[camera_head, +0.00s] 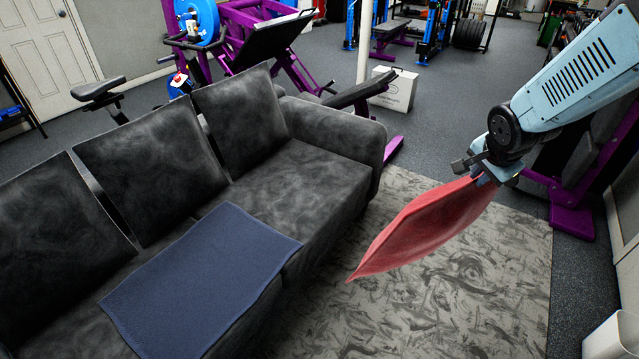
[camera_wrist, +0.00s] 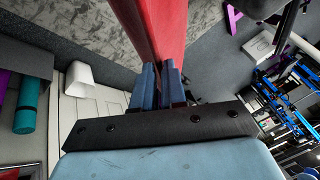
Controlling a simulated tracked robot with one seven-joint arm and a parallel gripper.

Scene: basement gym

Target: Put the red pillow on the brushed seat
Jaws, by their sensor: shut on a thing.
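The red pillow (camera_head: 425,230) hangs in the air above the patterned rug, to the right of the sofa. My gripper (camera_head: 483,174) is shut on one end of the pillow, and the rest of it slants down to the left. In the wrist view, the fingers (camera_wrist: 163,85) pinch the red pillow (camera_wrist: 158,25), which stretches away from them. The brushed seat appears to be the dark grey mottled sofa (camera_head: 305,187) at the left, with several back cushions. The pillow is apart from it. A dark blue cloth (camera_head: 200,275) lies flat across its middle seat.
The right end of the sofa seat is bare, bounded by an armrest (camera_head: 345,135). A grey patterned rug (camera_head: 480,285) covers the floor in front. Purple gym equipment (camera_head: 570,210) stands at the right and behind the sofa. A white box (camera_head: 400,90) stands beyond the armrest.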

